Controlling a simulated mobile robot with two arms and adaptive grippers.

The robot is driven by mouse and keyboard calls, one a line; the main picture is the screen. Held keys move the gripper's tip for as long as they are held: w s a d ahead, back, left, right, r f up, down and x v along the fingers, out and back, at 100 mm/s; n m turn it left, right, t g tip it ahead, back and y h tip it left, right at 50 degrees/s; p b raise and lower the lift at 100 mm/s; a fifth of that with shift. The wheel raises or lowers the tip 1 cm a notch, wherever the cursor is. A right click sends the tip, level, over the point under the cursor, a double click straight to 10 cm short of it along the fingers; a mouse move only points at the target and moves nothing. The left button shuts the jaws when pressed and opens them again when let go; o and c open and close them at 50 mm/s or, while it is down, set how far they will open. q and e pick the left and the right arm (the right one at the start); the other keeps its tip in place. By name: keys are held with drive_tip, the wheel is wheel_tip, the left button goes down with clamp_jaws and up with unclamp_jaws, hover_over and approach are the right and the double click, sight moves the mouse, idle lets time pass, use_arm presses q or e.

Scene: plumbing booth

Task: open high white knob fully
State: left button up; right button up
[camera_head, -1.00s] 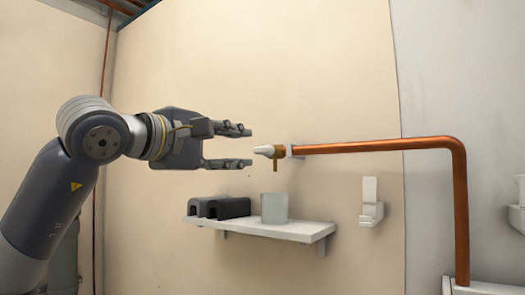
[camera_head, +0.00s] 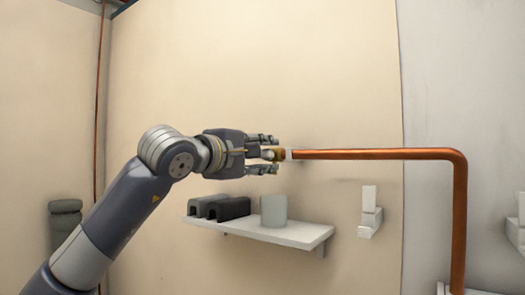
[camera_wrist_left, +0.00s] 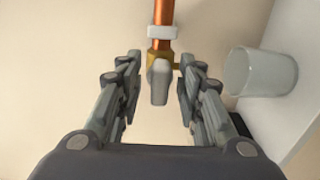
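The white knob (camera_wrist_left: 160,82) sits on a brass valve (camera_wrist_left: 161,57) at the end of a copper pipe. In the left wrist view it lies between the two fingers of my left gripper (camera_wrist_left: 158,88), with a gap on each side. In the head view my left gripper (camera_head: 270,154) is open around the valve end, its fingers above and below the white knob (camera_head: 267,155). The fingers hide part of the knob and valve there. My right gripper is not in view.
The copper pipe (camera_head: 380,154) runs right and bends down. Below the gripper a white wall shelf (camera_head: 300,234) holds a pale cup (camera_head: 273,210) and dark U-shaped blocks (camera_head: 230,209). A white wall fixture (camera_head: 369,213) is to the right. The wall above is clear.

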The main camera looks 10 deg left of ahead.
use_arm(q)
clamp_jaws()
drive_tip(key=shift+f, duration=0.1)
drive_tip(key=shift+f+n+b, duration=0.1)
drive_tip(key=shift+n+b, duration=1.1)
drive_tip(key=shift+b, duration=0.05)
drive_tip(key=n+b, duration=0.2)
drive_tip(key=n, duration=0.1)
drive_tip(key=shift+n+b, duration=0.3)
drive_tip(key=n+b, duration=0.3)
drive_tip(key=n, duration=0.3)
drive_tip(key=n+b, duration=0.2)
drive_tip(key=n, duration=0.3)
drive_tip(key=shift+n+b, duration=0.35)
drive_tip(key=shift+n, duration=0.05)
